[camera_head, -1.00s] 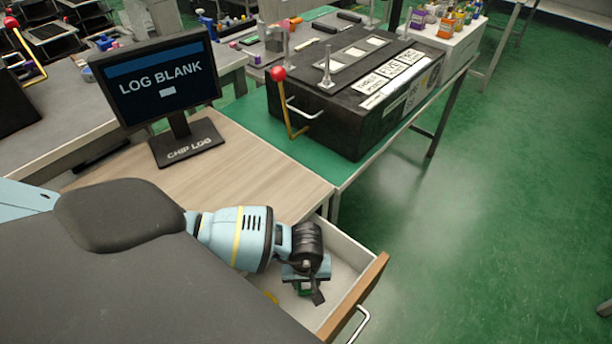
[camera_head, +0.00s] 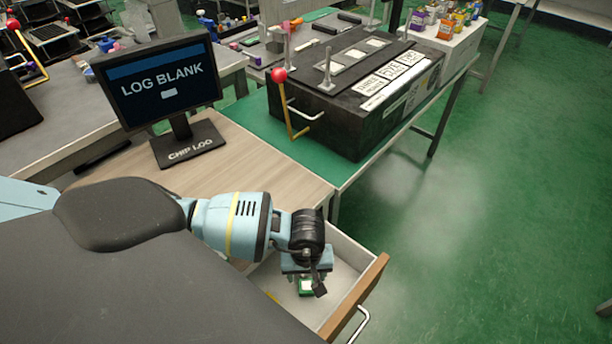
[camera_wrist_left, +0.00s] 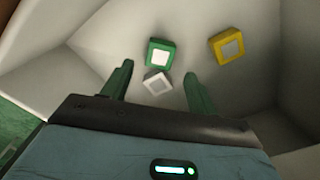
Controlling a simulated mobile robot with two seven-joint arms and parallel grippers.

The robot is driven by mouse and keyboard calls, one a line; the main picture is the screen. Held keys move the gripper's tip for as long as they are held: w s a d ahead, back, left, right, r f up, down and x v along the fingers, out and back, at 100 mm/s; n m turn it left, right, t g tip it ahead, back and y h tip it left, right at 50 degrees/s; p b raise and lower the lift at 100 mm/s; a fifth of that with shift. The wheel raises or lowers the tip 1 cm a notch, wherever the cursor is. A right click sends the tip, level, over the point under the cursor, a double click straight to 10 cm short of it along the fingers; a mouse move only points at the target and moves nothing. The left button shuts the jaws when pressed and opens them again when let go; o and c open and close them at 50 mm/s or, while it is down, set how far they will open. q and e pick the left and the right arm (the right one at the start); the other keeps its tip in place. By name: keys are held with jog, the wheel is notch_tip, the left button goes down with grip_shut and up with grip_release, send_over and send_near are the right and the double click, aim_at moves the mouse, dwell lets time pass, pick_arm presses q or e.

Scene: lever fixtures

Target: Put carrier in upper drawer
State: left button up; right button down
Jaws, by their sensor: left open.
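The open drawer (camera_head: 359,303) has white inner walls and a wooden front. A green carrier (camera_head: 306,287) with a white square top lies on its floor; it also shows in the left wrist view (camera_wrist_left: 160,53). A smaller light-grey piece (camera_wrist_left: 157,83) lies just below the green one. My left gripper (camera_head: 306,276) is over the drawer, also seen in the wrist view (camera_wrist_left: 159,70). Its fingers are apart, with the green and grey pieces seen between and beyond them. My right gripper is not in view.
A monitor (camera_head: 160,82) stands on the wooden desk (camera_head: 245,160) behind the drawer. A black box (camera_head: 350,95) with a red-knobbed lever (camera_head: 279,75) sits on the green bench to the right. The floor right of the drawer is clear.

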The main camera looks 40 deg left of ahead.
aim_at(307, 286)
pick_arm(q)
notch_tip(307, 286, up, 7)
dwell(0.3)
dwell(0.4)
